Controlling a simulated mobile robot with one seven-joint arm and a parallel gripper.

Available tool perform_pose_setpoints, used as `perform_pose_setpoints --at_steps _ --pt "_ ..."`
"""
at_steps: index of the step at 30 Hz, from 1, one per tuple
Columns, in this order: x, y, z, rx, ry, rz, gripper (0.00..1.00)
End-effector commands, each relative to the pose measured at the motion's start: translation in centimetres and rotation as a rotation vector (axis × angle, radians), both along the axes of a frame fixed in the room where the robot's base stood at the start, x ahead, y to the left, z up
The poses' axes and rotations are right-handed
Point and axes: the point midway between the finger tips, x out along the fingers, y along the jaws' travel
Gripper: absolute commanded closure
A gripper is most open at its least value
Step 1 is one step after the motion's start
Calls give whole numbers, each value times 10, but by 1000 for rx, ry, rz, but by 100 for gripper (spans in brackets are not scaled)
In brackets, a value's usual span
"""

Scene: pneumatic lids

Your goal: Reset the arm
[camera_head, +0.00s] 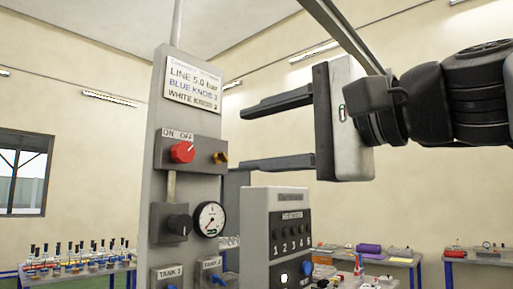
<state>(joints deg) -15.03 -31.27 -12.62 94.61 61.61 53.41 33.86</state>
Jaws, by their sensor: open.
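My gripper (276,133) is at the upper middle right, its two dark fingers spread wide and pointing left, with nothing between them. My arm reaches in from the right edge. A grey upright panel (160,85) stands just left of the fingertips. It bears a sign (193,85) reading "LINE 5.0 bar, BLUE KNOB 3, WHITE KNOB 3", a red on/off knob (182,152), a brass fitting (220,158), a black knob (178,224) and a round gauge (209,219). Whether the fingertips touch the panel I cannot tell.
A grey box (257,213) with several numbered black knobs stands below the gripper. Tank labels (167,272) show at the panel's foot. A table (105,265) with bottle-like items is at left, and tables (400,262) with small items are at right. Open air surrounds the fingers above.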

Motion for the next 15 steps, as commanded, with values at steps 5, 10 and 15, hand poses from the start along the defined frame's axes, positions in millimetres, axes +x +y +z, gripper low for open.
perform_pose_setpoints --at_steps 5,10,15 --pt "-7 -9 0 0 1 0 50" --pt "-8 -9 0 0 1 0 50" --pt "-8 -9 0 0 0 0 50"
